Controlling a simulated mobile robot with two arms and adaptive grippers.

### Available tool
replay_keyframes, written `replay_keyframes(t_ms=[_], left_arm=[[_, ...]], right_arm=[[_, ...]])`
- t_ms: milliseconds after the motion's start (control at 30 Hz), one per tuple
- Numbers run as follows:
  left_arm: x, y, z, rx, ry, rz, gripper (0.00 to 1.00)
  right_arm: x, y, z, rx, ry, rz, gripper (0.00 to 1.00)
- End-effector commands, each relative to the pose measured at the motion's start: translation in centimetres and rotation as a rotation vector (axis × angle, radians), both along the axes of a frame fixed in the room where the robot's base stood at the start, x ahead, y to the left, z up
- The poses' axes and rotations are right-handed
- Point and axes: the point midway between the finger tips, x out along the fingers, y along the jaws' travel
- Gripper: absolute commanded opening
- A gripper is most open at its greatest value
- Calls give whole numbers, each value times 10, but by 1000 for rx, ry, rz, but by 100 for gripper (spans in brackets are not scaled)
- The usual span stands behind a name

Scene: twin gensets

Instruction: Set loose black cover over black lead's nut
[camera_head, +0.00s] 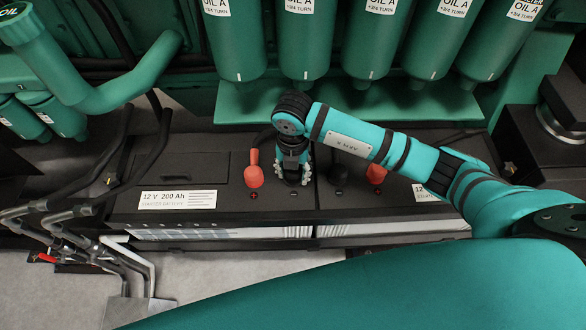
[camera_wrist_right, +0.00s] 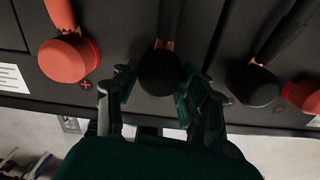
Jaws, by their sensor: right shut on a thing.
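My right gripper (camera_head: 292,180) reaches down onto the front edge of the batteries, near the middle. In the right wrist view its fingers (camera_wrist_right: 158,92) stand on both sides of a round black cover (camera_wrist_right: 160,72) and are shut on it. A black lead (camera_wrist_right: 168,20) with a copper lug (camera_wrist_right: 163,45) runs up to this cover. The cover sits over the lug's end. The nut is hidden, and whether the cover is fully seated I cannot tell. My left gripper is not in view.
Left of the gripper is a red cover (camera_head: 254,177). To the right are another black cover (camera_head: 338,172) and a red cover (camera_head: 376,174). Green oil filters (camera_head: 305,40) hang behind. Dark cables and grey tubes (camera_head: 60,225) crowd the left. Bare floor (camera_head: 235,285) lies in front.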

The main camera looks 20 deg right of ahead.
Motion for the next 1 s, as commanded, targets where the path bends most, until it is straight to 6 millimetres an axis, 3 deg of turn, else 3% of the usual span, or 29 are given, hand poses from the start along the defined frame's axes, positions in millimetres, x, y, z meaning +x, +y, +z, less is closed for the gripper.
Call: replay_keyframes(t_ms=[267, 300, 467, 667, 800, 1000], left_arm=[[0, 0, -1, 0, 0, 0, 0], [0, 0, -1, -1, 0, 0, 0], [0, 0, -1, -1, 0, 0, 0], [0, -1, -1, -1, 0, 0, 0], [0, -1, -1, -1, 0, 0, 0], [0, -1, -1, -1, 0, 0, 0]], right_arm=[[0, 0, -1, 0, 0, 0, 21], [0, 0, -1, 0, 0, 0, 48], [0, 0, -1, 0, 0, 0, 69], [0, 0, -1, 0, 0, 0, 70], [0, 0, -1, 0, 0, 0, 85], [0, 0, -1, 0, 0, 0, 85]])
